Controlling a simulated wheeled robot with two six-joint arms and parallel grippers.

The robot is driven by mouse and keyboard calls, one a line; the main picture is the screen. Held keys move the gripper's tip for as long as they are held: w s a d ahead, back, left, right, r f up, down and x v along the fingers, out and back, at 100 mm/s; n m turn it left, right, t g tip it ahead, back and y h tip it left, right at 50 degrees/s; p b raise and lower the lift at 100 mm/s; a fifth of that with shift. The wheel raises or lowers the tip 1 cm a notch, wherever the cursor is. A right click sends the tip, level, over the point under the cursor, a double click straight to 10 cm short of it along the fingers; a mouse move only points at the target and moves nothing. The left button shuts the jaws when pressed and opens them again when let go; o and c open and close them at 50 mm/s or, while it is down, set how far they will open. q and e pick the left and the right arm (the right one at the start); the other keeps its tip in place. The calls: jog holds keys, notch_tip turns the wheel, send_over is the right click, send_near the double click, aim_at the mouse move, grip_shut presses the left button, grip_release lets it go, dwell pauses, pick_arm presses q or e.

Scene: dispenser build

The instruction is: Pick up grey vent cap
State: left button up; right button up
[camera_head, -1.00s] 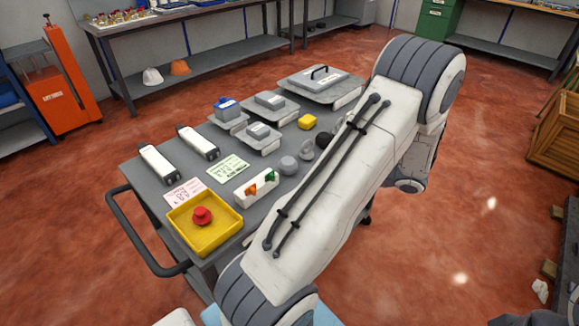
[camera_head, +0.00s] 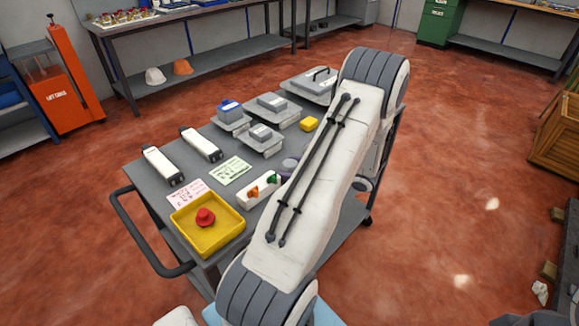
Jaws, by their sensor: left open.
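A small rounded grey part (camera_head: 289,166) stands on the grey cart top (camera_head: 211,180), right behind the white block with orange and green pieces. It may be the grey vent cap, but I cannot tell for sure. My arm covers its right side. My large white and grey arm crosses the right half of the cart from the bottom. It hides that side of the cart top, and neither gripper's fingers show.
A yellow tray (camera_head: 181,216) with a red knob (camera_head: 205,216) is at the cart's near end. The white block (camera_head: 252,197), two white cylinders, paper notes, several lidded grey trays and a yellow block (camera_head: 309,124) are on the cart. Red floor lies open to the right.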

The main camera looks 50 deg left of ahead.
pick_arm(q)
jog(key=c, duration=1.3)
